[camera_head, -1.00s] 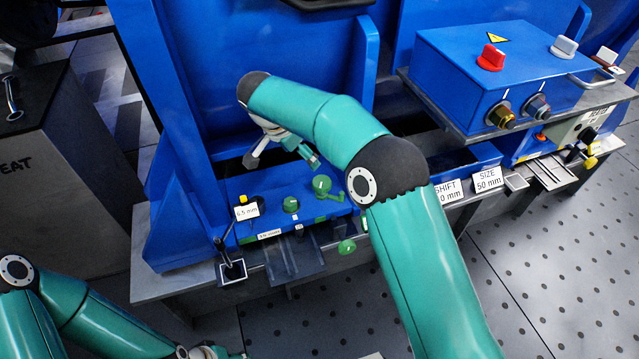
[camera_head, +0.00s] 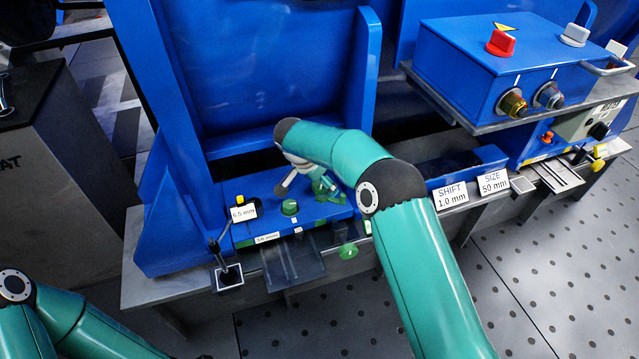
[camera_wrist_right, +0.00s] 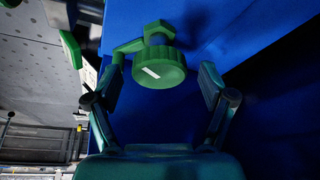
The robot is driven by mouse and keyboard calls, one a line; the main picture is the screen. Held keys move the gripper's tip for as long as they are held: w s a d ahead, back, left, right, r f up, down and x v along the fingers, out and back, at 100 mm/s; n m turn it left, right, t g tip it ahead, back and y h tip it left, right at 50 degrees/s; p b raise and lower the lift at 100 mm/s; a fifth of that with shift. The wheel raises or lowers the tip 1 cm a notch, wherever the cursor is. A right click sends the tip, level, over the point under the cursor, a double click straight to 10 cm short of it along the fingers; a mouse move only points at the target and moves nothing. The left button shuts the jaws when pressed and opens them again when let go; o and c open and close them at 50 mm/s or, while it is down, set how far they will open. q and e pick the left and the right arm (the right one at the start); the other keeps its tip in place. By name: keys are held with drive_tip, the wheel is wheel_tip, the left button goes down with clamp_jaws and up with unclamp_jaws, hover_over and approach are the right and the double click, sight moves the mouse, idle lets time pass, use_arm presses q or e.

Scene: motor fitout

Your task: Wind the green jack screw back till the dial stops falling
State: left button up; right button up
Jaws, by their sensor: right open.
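The green jack screw (camera_wrist_right: 160,66) is a ribbed round knob with a white mark and a crank arm, seen in the right wrist view. In the head view its green parts (camera_head: 327,191) are partly covered by my right gripper (camera_head: 312,182). In the wrist view my right gripper (camera_wrist_right: 157,82) is open, with one finger on either side of the knob. I cannot tell whether the fingers touch it. A tag reading 6.5 mm (camera_head: 243,213) stands at the panel's left end. I cannot make out a dial face. My left gripper is out of view.
A smaller green knob (camera_head: 290,207) sits left of the jack screw, and another green knob (camera_head: 348,251) is on the front below. A black lever (camera_head: 217,252) stands at the left. A blue box (camera_head: 515,75) with red and grey knobs is at the right.

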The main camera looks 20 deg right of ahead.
drive_tip(key=c, duration=1.2)
drive_tip(key=shift+o, duration=0.2)
drive_tip(key=shift+n, duration=0.4)
